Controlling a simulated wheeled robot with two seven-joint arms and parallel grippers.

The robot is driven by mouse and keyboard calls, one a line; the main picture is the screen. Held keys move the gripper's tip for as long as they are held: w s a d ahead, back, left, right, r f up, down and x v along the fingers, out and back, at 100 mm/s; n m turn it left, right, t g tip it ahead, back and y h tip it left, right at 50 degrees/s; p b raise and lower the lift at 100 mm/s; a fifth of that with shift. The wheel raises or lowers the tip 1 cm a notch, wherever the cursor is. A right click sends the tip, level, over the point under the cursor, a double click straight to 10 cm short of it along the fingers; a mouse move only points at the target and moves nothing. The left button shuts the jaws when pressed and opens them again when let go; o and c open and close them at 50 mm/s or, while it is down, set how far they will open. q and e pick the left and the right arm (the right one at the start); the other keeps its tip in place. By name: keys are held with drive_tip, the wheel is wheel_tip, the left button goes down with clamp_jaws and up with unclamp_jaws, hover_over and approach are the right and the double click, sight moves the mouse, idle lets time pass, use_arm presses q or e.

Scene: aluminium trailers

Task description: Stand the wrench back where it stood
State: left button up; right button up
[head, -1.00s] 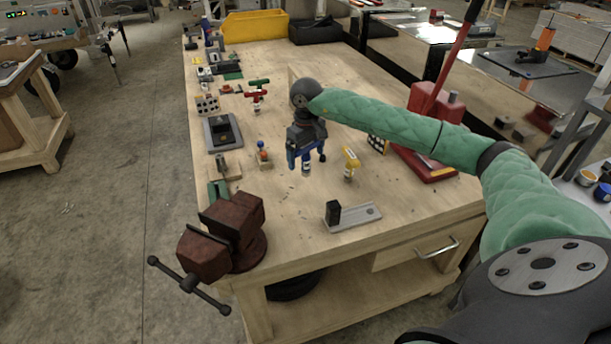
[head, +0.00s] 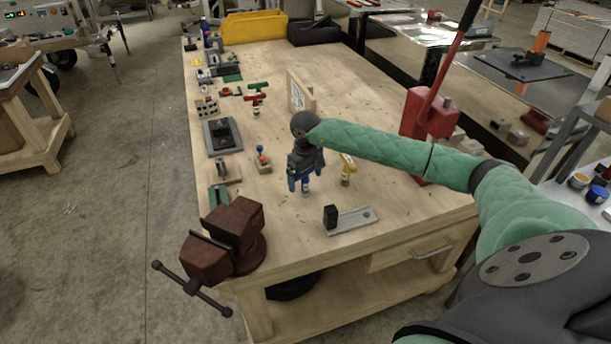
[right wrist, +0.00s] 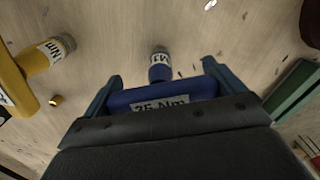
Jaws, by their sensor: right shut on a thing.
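The blue wrench (head: 306,186), a T-handled tool with a "25 Nm" label, is in my right gripper (head: 304,172). It looks upright over the front half of the workbench (head: 385,195). In the right wrist view, the two fingers (right wrist: 162,82) stand on either side of its blue handle (right wrist: 190,93), and its shaft (right wrist: 160,68) points to the bench. I cannot tell whether its lower end touches the wood. A similar yellow wrench (head: 347,169) stands just right of it, also seen in the right wrist view (right wrist: 32,62). My left gripper is not in view.
A grey plate with a black block (head: 348,221) lies in front. A brown vise (head: 230,238) is at the front left corner. A small wooden block with a blue knob (head: 262,162) is left of the gripper. A red wrench (head: 256,98) and wooden panel stand (head: 300,93) are behind.

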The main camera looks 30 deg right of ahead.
drive_tip(key=shift+f, duration=0.1)
drive_tip(key=o, duration=0.8)
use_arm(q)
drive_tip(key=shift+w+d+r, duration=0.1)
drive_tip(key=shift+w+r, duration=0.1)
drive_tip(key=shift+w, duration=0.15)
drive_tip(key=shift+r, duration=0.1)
